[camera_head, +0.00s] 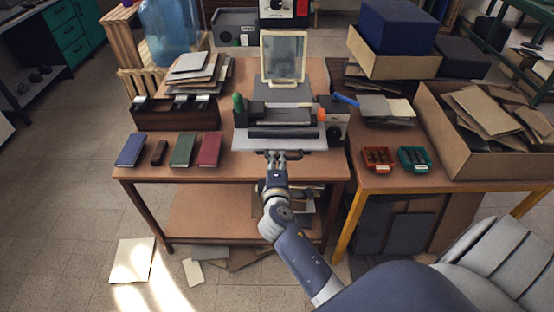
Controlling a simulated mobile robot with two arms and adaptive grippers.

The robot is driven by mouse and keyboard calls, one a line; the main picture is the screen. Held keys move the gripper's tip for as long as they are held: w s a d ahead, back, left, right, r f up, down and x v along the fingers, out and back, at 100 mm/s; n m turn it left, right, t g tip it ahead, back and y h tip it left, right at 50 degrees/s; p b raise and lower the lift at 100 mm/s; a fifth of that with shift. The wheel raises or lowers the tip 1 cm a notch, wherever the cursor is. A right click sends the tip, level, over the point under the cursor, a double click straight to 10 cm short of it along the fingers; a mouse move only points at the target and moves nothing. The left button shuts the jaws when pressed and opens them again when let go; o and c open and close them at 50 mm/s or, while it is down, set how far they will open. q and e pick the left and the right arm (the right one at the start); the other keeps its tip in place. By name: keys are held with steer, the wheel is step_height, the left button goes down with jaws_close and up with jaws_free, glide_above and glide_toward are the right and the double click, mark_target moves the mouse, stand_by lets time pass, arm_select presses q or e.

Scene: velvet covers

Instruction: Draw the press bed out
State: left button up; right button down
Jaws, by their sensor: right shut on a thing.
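The press (281,113) stands on the brown wooden table, with a dark bar across it and an upright framed panel (284,58) behind. Its pale grey bed (246,141) sticks out at the front, near the table's front edge. A dark handle bar (312,153) runs along the front of the bed. My right gripper (277,156) reaches up from below and is shut on this handle, its fingers hiding part of it. My left gripper is not in view.
Blue, green and red books (183,150) lie left of the press. Small red (377,160) and teal (414,159) trays and a cardboard box (440,150) of sheets stand on the right table. Loose sheets (132,260) lie on the floor. The floor at left is mostly clear.

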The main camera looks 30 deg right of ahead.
steer(key=c, duration=1.8)
jaws_free()
steer(key=shift+s+a+f, duration=0.15)
steer(key=shift+f, duration=0.1)
steer(key=shift+o, duration=0.7)
steer(key=shift+s+r, duration=0.1)
steer(key=shift+r, duration=0.1)
steer(key=v, duration=1.2)
